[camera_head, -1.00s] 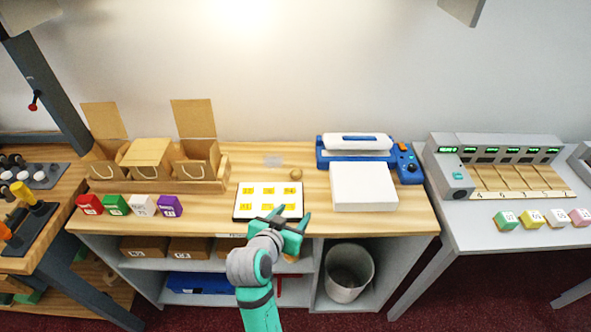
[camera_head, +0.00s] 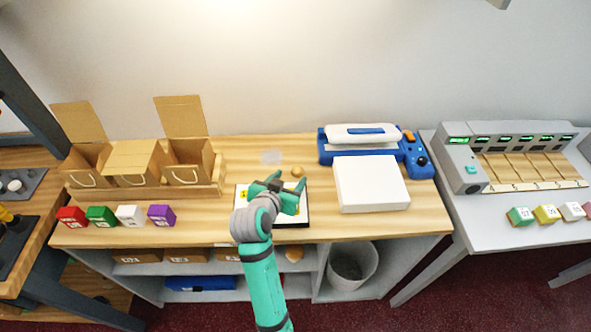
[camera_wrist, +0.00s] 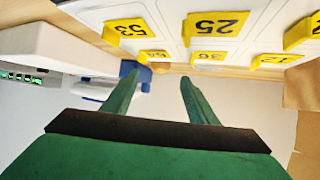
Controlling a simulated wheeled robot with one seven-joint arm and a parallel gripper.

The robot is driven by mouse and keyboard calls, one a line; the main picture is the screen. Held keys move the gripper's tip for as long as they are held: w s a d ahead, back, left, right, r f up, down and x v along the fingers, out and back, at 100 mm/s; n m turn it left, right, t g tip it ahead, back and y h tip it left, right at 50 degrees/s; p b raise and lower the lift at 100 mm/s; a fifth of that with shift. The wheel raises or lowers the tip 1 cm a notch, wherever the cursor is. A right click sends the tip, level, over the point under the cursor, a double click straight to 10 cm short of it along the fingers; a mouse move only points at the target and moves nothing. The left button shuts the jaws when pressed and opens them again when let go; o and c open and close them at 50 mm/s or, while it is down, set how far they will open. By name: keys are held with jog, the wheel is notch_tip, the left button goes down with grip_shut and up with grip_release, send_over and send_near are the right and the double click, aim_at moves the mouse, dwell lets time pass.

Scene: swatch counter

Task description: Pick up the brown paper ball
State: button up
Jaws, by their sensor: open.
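A small round brown ball (camera_head: 297,171) lies on the wooden counter (camera_head: 235,235), just behind the white board (camera_head: 292,220) with yellow number labels. In the wrist view my gripper (camera_wrist: 160,76) is open, and the board (camera_wrist: 170,15) fills the top.
A white box (camera_head: 371,183) and a blue-and-white machine (camera_head: 362,138) stand right of the ball. Cardboard boxes (camera_head: 131,162) and several coloured blocks (camera_head: 101,215) are at the left. A grey bin (camera_head: 352,265) stands below.

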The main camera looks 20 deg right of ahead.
aim_at(296, 173)
jog(key=shift+x, duration=3.4)
jog(key=shift+s, duration=0.1)
jog(key=c, duration=1.2)
jog(key=shift+o, duration=0.2)
